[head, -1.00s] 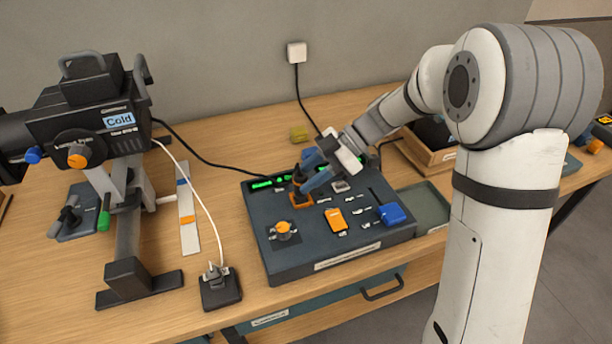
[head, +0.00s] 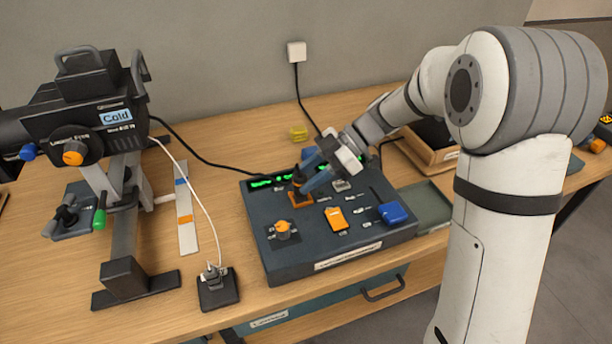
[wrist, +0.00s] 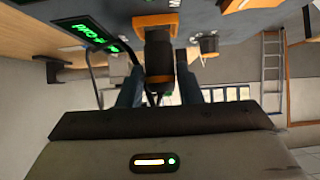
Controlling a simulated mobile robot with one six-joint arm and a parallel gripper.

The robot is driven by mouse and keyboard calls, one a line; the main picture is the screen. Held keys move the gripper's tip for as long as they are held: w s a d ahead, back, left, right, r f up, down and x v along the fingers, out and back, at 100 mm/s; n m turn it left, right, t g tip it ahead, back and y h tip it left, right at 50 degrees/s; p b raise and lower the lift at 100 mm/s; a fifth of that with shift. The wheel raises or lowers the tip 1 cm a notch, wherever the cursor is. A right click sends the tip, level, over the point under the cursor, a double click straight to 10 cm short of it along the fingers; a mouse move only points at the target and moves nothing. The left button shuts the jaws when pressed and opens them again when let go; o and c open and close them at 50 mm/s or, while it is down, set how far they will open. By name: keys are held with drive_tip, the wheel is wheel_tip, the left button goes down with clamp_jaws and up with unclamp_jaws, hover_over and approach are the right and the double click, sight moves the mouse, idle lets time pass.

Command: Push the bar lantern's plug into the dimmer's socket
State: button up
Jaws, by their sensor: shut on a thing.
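The lantern (head: 90,125), labelled "Cold", stands at the left with a black cable (head: 215,158) running toward the dimmer desk (head: 290,262). My gripper (head: 303,178) is shut on a dark plug (wrist: 158,55) with an orange band, its blue fingers either side in the wrist view. The plug stands upright at the orange-framed socket (head: 301,200) on the desk's left part. In the wrist view its end meets the orange socket frame (wrist: 155,20). I cannot tell how deep it sits, as the fingers partly cover it in the head view.
A black block (head: 219,292) holds the end of a white cable at the front. An orange knob (head: 283,228), an orange switch (head: 335,218) and a blue block (head: 393,212) sit on the desk. A wooden tray (head: 432,157) stands behind.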

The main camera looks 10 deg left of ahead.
drive_tip(key=shift+f+b, duration=0.65)
drive_tip(key=shift+b, duration=0.75)
idle(0.7)
drive_tip(key=shift+s+d+f+b, duration=0.1)
drive_tip(key=shift+f+b, duration=0.15)
drive_tip(key=shift+b, duration=0.15)
idle(0.5)
drive_tip(key=o, duration=1.2)
drive_tip(key=shift+r, duration=0.1)
drive_tip(key=shift+c, duration=0.2)
